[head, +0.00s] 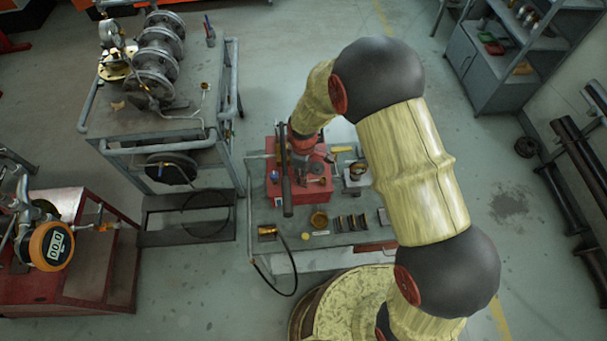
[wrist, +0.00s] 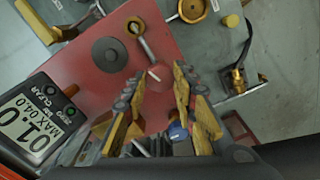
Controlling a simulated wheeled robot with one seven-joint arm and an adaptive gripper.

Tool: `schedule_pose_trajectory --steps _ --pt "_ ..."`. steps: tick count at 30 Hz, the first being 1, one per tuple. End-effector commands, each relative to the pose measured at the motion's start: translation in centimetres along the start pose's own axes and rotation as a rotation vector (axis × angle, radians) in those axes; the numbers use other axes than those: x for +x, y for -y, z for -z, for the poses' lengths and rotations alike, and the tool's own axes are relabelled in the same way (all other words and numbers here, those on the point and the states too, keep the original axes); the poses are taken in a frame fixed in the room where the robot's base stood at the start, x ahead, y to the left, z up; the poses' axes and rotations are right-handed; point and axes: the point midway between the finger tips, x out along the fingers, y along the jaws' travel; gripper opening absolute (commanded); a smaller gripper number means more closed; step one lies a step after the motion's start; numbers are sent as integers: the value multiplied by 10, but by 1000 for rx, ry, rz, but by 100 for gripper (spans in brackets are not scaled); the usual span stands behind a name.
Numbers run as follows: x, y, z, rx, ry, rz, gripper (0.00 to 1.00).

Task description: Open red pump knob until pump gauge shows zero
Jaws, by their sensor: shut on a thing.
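The red pump (head: 318,196) stands on the metal bench, and its red body (wrist: 92,70) fills the middle of the wrist view. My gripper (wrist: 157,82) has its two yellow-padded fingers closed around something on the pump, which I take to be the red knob. The knob blends with the red body and is mostly hidden; a thin pale rod (wrist: 153,75) shows between the fingertips. The pump gauge (wrist: 32,120), at left in the wrist view, appears to read 01.0, with MAX 04.0 below. In the head view the fingers are not clear.
An orange digital gauge (head: 51,246) on a red cabinet at left appears to read 0.00. A brass fitting with a black hose (wrist: 236,80) and a brass cup (wrist: 192,10) are near the pump. A cart with flanged valves (head: 160,55) stands behind left. Open floor lies right.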

Motion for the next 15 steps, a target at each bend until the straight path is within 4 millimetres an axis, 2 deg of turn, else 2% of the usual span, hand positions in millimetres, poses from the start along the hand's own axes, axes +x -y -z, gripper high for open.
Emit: schedule_pose_trajectory --steps 6,7,15 --pt "-1 -1 1 1 -2 -2 2" --pt "-1 -1 1 1 -2 -2 29" --pt "0 0 0 1 -1 -1 44"
